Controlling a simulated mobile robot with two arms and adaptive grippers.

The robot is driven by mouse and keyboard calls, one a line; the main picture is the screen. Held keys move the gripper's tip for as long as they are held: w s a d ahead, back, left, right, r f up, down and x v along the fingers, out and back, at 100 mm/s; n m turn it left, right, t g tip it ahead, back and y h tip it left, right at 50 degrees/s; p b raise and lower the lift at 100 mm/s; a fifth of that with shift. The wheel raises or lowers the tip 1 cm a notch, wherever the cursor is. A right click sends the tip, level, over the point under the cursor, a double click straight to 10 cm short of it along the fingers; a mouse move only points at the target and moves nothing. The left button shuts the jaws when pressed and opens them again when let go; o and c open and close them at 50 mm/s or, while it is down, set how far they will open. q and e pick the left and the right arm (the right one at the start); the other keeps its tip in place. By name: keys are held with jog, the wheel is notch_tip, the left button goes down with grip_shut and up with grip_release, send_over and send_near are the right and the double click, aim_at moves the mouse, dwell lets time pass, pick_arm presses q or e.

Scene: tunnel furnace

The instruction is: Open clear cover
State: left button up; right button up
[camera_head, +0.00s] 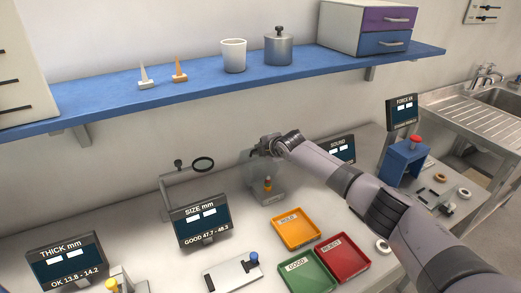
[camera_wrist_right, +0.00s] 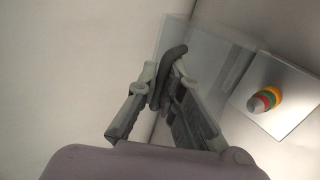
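The clear cover (camera_head: 252,178) is a see-through box at the back of the bench, against the wall. Its clear pane also shows in the right wrist view (camera_wrist_right: 205,50). A small stack of coloured pieces (camera_head: 268,184) stands inside on a pale base, and it shows in the wrist view too (camera_wrist_right: 264,99). My right gripper (camera_head: 264,147) is at the top of the cover. In the wrist view its fingers (camera_wrist_right: 163,82) close on a dark curved handle (camera_wrist_right: 174,56). The head view is too small to show this grip clearly. My left gripper is not in view.
A blue shelf (camera_head: 200,86) runs above the bench. Orange (camera_head: 297,229), green (camera_head: 307,272) and red (camera_head: 343,259) trays lie in front of the cover. A magnifier stand (camera_head: 166,190) and size display (camera_head: 202,221) are to its left; a display (camera_head: 344,147) is to its right.

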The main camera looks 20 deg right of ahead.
jog(key=shift+o, duration=0.8)
jog(key=v, duration=1.2)
